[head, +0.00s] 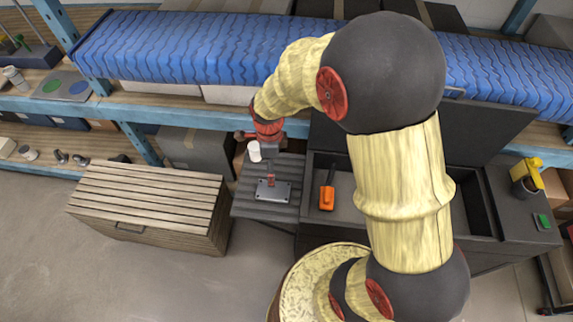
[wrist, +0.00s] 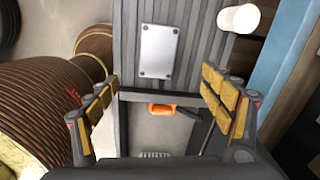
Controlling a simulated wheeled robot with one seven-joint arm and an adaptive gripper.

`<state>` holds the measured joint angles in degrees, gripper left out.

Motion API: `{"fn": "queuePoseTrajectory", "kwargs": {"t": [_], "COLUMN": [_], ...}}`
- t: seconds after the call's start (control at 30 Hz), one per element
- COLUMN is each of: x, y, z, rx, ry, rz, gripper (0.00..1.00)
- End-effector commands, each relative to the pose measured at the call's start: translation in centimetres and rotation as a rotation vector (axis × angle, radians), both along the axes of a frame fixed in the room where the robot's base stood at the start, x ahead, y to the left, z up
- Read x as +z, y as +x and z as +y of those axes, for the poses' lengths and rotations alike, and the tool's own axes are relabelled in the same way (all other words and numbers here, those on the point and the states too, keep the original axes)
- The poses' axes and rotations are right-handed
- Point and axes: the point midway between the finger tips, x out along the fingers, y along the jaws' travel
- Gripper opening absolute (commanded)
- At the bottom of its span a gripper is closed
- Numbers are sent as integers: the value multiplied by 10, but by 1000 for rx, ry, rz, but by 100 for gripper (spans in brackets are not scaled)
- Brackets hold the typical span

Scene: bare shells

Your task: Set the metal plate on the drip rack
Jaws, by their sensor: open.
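The metal plate (head: 281,191) is a pale grey rectangle with small dark dots at its corners. It lies flat on a dark grey ridged board, seemingly the drip rack (head: 245,197), beside the basin. The wrist view shows the plate (wrist: 158,50) clear of the fingers on the ridged rack (wrist: 203,60). My gripper (wrist: 158,95) is open, its yellow-padded fingers wide apart with nothing between them.
An orange-handled tool (head: 327,198) lies in the basin to the right. A slatted wooden chest (head: 150,200) stands left; shelving runs behind. A yellow object (head: 528,175) sits right.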

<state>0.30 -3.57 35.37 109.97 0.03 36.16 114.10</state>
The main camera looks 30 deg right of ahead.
Motion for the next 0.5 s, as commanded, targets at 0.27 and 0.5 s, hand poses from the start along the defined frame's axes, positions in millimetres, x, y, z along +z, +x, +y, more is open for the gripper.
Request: {"fn": "queuePoseTrajectory", "kwargs": {"t": [0.27,0.5], "x": [110,184], "y": [-25,-68], "z": [1,1], "rx": [552,1046], "ry": [-58,-170], "rz": [-135,-228], "gripper": [81,81]}}
